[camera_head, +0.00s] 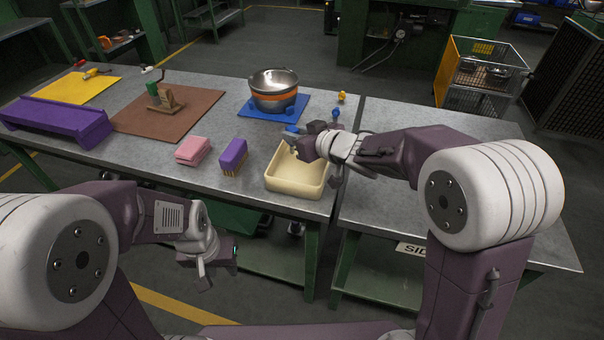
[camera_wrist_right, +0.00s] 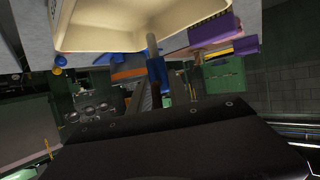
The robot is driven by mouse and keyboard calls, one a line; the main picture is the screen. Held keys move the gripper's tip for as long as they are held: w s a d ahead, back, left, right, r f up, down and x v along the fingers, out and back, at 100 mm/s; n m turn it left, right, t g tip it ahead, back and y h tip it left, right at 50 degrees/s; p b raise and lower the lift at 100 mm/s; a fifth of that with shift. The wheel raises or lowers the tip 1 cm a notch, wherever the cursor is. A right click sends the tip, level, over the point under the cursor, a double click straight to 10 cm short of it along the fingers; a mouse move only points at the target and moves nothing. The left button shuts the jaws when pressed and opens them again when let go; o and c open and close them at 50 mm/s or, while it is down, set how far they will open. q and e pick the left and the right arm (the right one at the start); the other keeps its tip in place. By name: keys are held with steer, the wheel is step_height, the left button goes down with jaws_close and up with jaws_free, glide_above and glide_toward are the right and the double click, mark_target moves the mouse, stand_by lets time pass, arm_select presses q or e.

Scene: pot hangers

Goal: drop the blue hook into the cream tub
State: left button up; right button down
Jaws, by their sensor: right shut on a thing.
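The cream tub (camera_head: 297,189) stands near the front edge of the table, with its open top up. My right gripper (camera_head: 295,139) is over the tub's back part and is shut on a blue hook (camera_head: 291,129). The hook shows as a small blue piece at the fingertips, and most of its shape is hidden. In the right wrist view the blue hook (camera_wrist_right: 158,76) is by a grey finger, with the cream tub (camera_wrist_right: 95,30) close by at the top. My left gripper (camera_head: 212,268) hangs in front of the table, away from the tub; its jaw opening is unclear.
A purple brush (camera_head: 233,154) and pink block (camera_head: 192,151) stand left of the tub. A steel pot (camera_head: 274,88) sits on a blue mat (camera_head: 252,112) behind. Another small blue piece (camera_head: 336,113) and a yellow one (camera_head: 342,97) lie beyond my right gripper. The right tabletop is mostly bare.

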steer(key=c, duration=1.1)
jaws_free()
steer(key=shift+c, duration=0.2)
steer(key=p+v, duration=0.3)
steer(key=v, duration=0.6)
steer(key=shift+p, duration=0.3)
steer(key=shift+s, duration=0.1)
